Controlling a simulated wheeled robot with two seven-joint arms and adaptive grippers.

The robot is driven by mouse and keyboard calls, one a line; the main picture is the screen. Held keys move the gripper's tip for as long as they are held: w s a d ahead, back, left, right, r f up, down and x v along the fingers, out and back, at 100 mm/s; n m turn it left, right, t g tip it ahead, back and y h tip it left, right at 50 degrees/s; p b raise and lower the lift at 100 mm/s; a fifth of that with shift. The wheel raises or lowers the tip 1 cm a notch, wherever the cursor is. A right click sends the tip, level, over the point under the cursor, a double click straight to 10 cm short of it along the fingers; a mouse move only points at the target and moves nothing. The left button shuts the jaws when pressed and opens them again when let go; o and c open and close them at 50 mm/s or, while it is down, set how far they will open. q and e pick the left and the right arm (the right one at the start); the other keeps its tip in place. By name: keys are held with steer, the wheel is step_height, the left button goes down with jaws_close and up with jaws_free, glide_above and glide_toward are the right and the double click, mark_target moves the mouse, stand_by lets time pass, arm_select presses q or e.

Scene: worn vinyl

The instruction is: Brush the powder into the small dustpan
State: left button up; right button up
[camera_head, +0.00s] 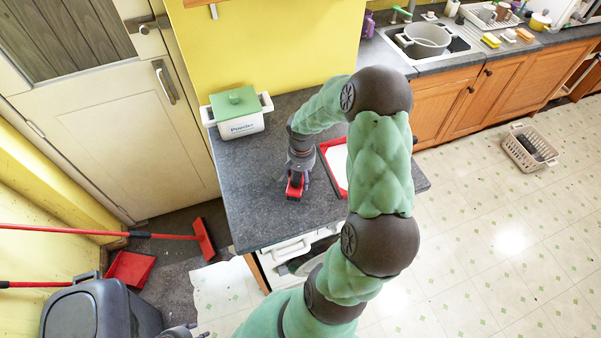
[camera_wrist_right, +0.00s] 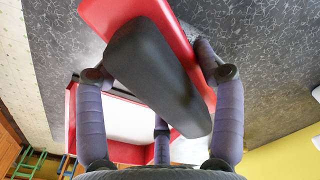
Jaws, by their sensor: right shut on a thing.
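My right gripper (camera_head: 297,176) is shut on a hand brush (camera_head: 294,188) over the dark worktop. In the right wrist view the brush (camera_wrist_right: 155,75), with a black body and a red part, sits between the fingers. A red-rimmed, tray-like thing (camera_head: 325,147), apparently the small dustpan, lies just right of the gripper, partly hidden by my arm. Its inside is white; I cannot tell whether that is powder. It also shows below the brush in the right wrist view (camera_wrist_right: 72,115). I cannot make out loose powder on the speckled worktop. A bit of my left gripper (camera_head: 180,331) shows at the bottom edge.
A red broom (camera_head: 204,240), a red floor dustpan (camera_head: 131,268) and a grey bin (camera_head: 100,310) are at the left. A sink (camera_head: 425,40) is at the back right.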

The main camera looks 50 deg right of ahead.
steer(key=shift+s+a+b, duration=0.1)
steer(key=shift+s+a, duration=0.5)
steer(key=shift+s, duration=0.4)
steer(key=shift+s+a+b, duration=0.1)
steer(key=shift+s+a, duration=0.55)
steer(key=shift+s, duration=0.3)
steer(key=shift+s+a+b, duration=0.1)
steer(key=shift+s+a, duration=0.5)
steer(key=shift+s, duration=0.4)
steer(key=shift+f+b, duration=0.9)
steer(key=shift+w, duration=0.1)
steer(key=shift+w+d+b, duration=0.1)
steer(key=shift+w+d, duration=0.35)
steer(key=shift+w, duration=0.25)
steer(key=shift+w+d+b, duration=0.1)
steer(key=shift+w+d, duration=0.35)
steer(key=shift+w, duration=0.25)
steer(key=shift+w+d+b, duration=0.1)
steer(key=shift+w+d, duration=0.35)
steer(key=shift+w, duration=0.25)
steer(key=shift+w+d, duration=0.35)
steer(key=shift+w, duration=0.25)
steer(key=shift+w+d, duration=0.35)
steer(key=shift+w, duration=0.2)
steer(key=shift+w+d+b, duration=0.15)
steer(key=shift+w+d, duration=0.15)
steer(key=shift+w, duration=0.2)
steer(key=shift+w+d+b, duration=0.15)
steer(key=shift+w+d, duration=0.15)
steer(key=shift+w, duration=0.2)
